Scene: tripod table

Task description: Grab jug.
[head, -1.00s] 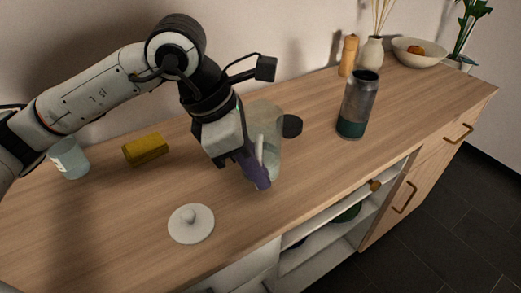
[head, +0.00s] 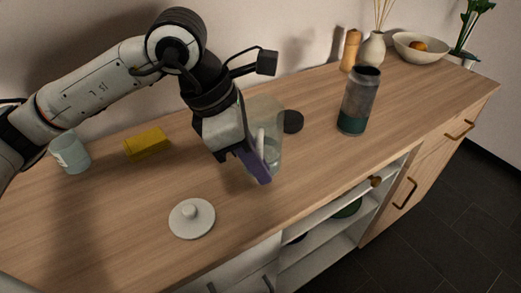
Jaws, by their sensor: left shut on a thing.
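The jug (head: 270,122) is clear and stands on the wooden sideboard, near the middle of the head view. Its pale handle is on the side facing my left gripper. My left gripper (head: 257,165) is at the handle, with its purple finger in front, and is shut on the jug. The gripper hides part of the jug's left side and handle. My right gripper is not in view.
A white lid with a knob (head: 191,218) lies in front. A yellow block (head: 146,144) and a pale cup (head: 70,153) are at left. A dark disc (head: 292,121) is right behind the jug, and a grey-green canister (head: 359,100) stands further right.

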